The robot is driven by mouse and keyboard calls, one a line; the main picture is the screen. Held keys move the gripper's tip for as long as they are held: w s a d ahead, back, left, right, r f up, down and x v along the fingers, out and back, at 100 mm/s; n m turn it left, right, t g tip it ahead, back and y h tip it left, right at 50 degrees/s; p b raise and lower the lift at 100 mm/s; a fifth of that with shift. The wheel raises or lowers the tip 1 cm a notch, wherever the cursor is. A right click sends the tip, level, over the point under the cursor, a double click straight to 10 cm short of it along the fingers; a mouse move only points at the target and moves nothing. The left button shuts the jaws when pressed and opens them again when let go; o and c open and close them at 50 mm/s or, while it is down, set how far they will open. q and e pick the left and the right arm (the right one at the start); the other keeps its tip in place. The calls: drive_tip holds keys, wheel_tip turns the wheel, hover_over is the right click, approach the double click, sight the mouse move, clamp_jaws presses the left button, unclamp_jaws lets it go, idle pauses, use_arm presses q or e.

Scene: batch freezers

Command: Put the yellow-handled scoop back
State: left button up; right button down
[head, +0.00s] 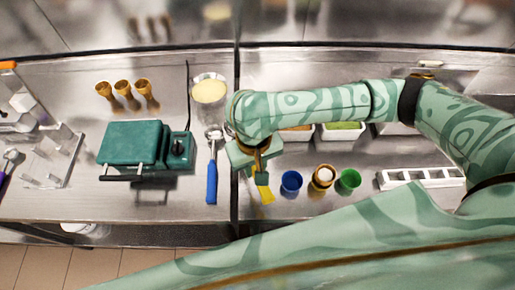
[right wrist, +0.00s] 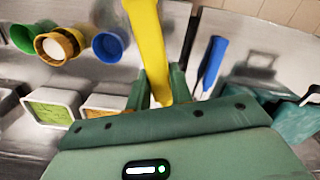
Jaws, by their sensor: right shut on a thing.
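The yellow-handled scoop shows in the head view as a short piece of yellow handle (head: 266,194) below my right gripper (head: 262,174). In the right wrist view its yellow handle (right wrist: 146,35) runs up from between the fingers of my right gripper (right wrist: 160,88), which is shut on it. The scoop's bowl is hidden in both views. It is held above the steel counter, right of the blue-handled scoop (head: 211,182). My left gripper is in neither view.
A green waffle iron (head: 135,142) and a pale round tub (head: 209,91) stand to the left. Blue (head: 291,182), brown (head: 323,177) and green (head: 348,180) cups stand to the right. Counter between waffle iron and rack is clear.

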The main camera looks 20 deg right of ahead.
use_arm(q)
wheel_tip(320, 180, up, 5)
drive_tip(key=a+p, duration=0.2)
drive_tip(key=p, duration=0.1)
use_arm(e)
drive_tip(key=s+a, duration=0.5)
drive_tip(key=a, duration=0.2)
drive_tip(key=w+d+f+b, duration=0.2)
drive_tip(key=w+d+f, duration=0.2)
drive_tip(key=w+d+f+b, duration=0.3)
drive_tip(key=w+d+f, duration=0.1)
drive_tip(key=shift+w+d, duration=0.2)
drive_tip(key=shift+w, duration=0.1)
drive_tip(key=shift+w+d+f+b, duration=0.3)
drive_tip(key=shift+w+f+b, duration=0.05)
drive_tip(key=shift+b, duration=0.05)
drive_tip(key=shift+w+d+f, duration=0.2)
drive_tip(key=shift+f, duration=0.1)
wheel_tip(320, 180, down, 3)
drive_tip(key=shift+w+d+f+b, duration=0.1)
drive_tip(key=shift+f+b, duration=0.1)
drive_tip(key=shift+b, duration=0.7)
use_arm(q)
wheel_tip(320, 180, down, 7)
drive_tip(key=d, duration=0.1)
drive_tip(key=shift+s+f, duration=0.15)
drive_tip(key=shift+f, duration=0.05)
use_arm(e)
drive_tip(key=shift+r, duration=0.1)
